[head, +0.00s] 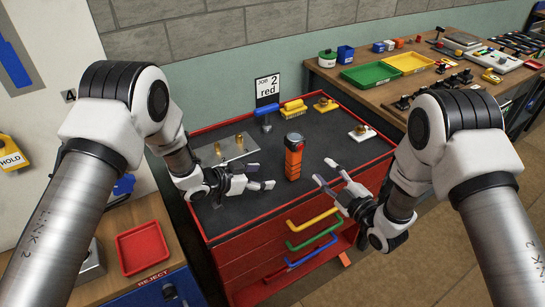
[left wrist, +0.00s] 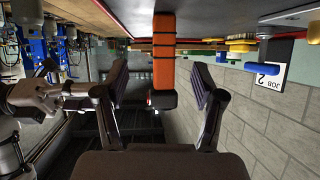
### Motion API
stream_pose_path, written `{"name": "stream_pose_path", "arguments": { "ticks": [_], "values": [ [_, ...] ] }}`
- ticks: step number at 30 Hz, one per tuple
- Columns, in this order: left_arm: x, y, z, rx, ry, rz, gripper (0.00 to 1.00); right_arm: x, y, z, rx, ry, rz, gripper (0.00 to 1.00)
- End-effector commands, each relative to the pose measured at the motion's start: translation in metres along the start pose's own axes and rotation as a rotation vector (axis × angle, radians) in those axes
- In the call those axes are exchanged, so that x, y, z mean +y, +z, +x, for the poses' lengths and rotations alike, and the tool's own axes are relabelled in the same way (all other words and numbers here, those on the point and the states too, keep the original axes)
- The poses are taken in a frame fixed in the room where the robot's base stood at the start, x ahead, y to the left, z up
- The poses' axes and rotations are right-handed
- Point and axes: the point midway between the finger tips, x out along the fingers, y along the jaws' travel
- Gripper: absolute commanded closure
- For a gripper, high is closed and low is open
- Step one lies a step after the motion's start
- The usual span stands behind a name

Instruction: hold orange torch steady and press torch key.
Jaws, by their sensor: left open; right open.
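The orange torch (head: 294,160) stands upright on the dark top of the red tool cabinet, with a black head and a small red spot near its top, probably the key. My left gripper (head: 268,184) is open, just left of the torch and apart from it. In the left wrist view the torch (left wrist: 164,62) appears upside down, ahead of and between the open fingers (left wrist: 160,85). My right gripper (head: 328,184) is open and empty, to the right of the torch near the cabinet's front edge, not touching it.
On the cabinet top (head: 262,205) are a metal plate with brass pieces (head: 232,150), a blue-handled tool (head: 266,112), a yellow brush (head: 293,109) and a job sign (head: 267,88). A red reject tray (head: 143,248) is at left. A wooden bench with green tray (head: 371,75) is behind right.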

Motion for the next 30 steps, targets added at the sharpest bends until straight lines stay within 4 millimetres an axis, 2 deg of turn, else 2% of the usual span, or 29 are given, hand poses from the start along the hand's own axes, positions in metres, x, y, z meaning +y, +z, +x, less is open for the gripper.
{"name": "stream_pose_path", "arguments": {
  "ticks": [1, 3, 7, 11, 21, 24, 30],
  "values": [
    [-0.007, -0.015, 0.013, 0.055, 0.021, 0.004, 0.31, 0.000, 0.000, 0.000, 0.000, 0.000, 0.000, 0.58],
    [-0.014, -0.033, 0.026, 0.115, 0.052, -0.001, 0.31, 0.000, 0.000, 0.000, 0.000, 0.000, 0.000, 0.58],
    [-0.018, -0.049, 0.037, 0.167, 0.087, -0.003, 0.31, 0.000, 0.000, 0.000, 0.000, 0.000, 0.000, 0.58],
    [-0.017, -0.053, 0.050, 0.173, 0.093, -0.003, 0.31, 0.000, 0.000, 0.000, 0.000, 0.000, 0.000, 0.58],
    [-0.012, -0.063, 0.106, 0.172, 0.090, -0.004, 0.31, 0.000, 0.000, 0.000, 0.000, 0.000, 0.000, 0.58],
    [-0.011, -0.064, 0.113, 0.172, 0.090, -0.006, 0.31, 0.000, 0.000, 0.000, 0.000, 0.000, 0.000, 0.58],
    [-0.011, -0.064, 0.114, 0.172, 0.089, -0.006, 0.31, 0.000, 0.000, 0.000, 0.000, 0.000, 0.000, 0.58]
  ]
}}
